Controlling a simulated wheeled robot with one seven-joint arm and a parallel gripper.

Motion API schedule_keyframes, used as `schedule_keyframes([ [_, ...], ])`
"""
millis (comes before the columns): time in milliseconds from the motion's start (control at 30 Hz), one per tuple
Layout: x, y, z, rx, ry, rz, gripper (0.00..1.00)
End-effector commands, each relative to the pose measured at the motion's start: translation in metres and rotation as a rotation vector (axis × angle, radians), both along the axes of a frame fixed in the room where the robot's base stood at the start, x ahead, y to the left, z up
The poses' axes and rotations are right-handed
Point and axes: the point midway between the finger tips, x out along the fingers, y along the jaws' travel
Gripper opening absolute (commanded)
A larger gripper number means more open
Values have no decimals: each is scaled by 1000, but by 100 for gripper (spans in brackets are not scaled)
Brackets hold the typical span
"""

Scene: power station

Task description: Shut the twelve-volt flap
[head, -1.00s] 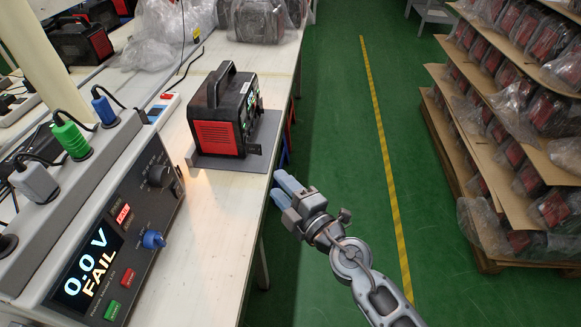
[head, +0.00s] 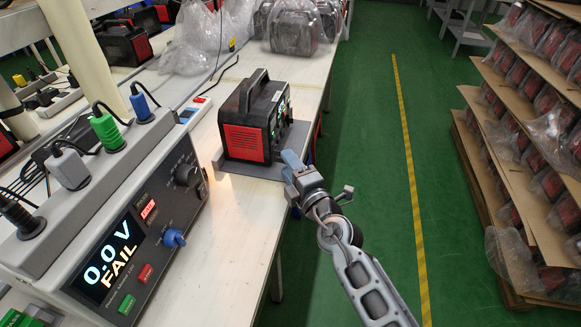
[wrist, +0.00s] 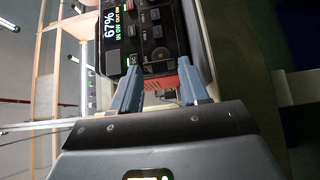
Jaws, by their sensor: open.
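The power station (head: 255,125), black with red vented ends and a top handle, stands upright on a grey mat (head: 230,170) on the bench. Its front panel (wrist: 150,30) with a lit 67% display fills the top of the wrist view. A round socket (wrist: 160,54) shows low on that panel. A small dark strip (wrist: 160,83) lies between my fingers below the socket; I cannot tell whether it is the twelve-volt flap. My gripper (head: 291,160) is open with its blue-grey fingers close to the panel's lower part; contact is unclear.
A tester (head: 135,230) reading "0.0 V FAIL" stands on the bench at the left, with coloured plugs on top. Bagged units (head: 295,32) sit farther back. Shelves of packed units (head: 540,150) stand at the right. The green floor (head: 370,130) between is clear.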

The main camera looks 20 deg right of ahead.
Motion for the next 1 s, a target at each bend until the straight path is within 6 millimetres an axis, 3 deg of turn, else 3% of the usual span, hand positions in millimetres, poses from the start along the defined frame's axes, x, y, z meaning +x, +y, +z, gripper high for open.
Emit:
schedule_keyframes([
  [233,0,0,0,0,1,0,45],
  [600,0,0,-1,0,1,0,9],
  [1000,1,-3,-2,1,2,21,9],
])
